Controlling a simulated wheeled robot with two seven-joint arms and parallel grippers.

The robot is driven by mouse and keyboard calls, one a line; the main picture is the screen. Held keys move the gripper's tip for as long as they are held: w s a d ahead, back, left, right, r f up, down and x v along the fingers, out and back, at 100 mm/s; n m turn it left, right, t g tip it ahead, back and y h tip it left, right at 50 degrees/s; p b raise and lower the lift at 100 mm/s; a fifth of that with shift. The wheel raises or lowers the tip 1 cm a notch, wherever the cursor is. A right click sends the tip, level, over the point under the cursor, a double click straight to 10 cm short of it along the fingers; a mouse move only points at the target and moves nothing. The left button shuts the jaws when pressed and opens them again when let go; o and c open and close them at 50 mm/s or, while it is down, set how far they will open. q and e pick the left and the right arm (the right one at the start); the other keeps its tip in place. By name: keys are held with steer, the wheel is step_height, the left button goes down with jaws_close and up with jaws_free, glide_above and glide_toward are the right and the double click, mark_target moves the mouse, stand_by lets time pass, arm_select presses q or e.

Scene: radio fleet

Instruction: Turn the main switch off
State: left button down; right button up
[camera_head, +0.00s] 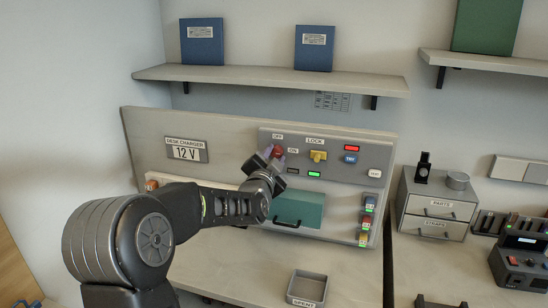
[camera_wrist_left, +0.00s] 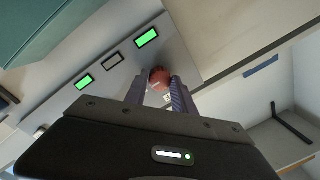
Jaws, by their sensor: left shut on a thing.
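The main switch is a red knob (camera_head: 279,150) at the left of the grey control panel (camera_head: 345,137), with an OFF label (camera_head: 277,136) above it and an ON label (camera_head: 293,150) to its right. My left gripper (camera_head: 272,155) reaches it from the lower left and is shut on the knob. In the left wrist view the red knob (camera_wrist_left: 159,80) sits between my two fingertips (camera_wrist_left: 157,88). Which label the knob points to cannot be told. My right gripper is not in view.
A yellow LOCK switch (camera_head: 318,156) stands right of the knob, with a lit red lamp (camera_head: 352,148), blue button (camera_head: 350,158) and lit green lamp (camera_head: 314,174) nearby. A teal cover (camera_head: 299,207) is below. An open grey tray (camera_head: 307,289) stands on the bench.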

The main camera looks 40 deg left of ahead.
arm_select(q)
steer(key=shift+f, duration=0.1)
stand_by(0.3)
steer(key=n+b, duration=0.2)
steer(key=b, duration=0.1)
steer(key=shift+f+n, duration=0.1)
steer(key=shift+n, duration=0.2)
steer(key=n+b, duration=0.4)
steer(key=shift+h, duration=0.3)
steer(key=n+b, duration=0.3)
steer(key=n, duration=0.2)
steer(key=shift+n+h, duration=0.3)
steer(key=n+b, duration=0.2)
steer(key=n, duration=0.1)
steer(key=shift+n+b, duration=0.3)
steer(key=shift+b, duration=0.05)
steer(key=shift+r+n+h, duration=0.2)
steer(key=shift+n+h, duration=0.1)
steer(key=shift+n, duration=0.3)
steer(key=shift+b, duration=0.3)
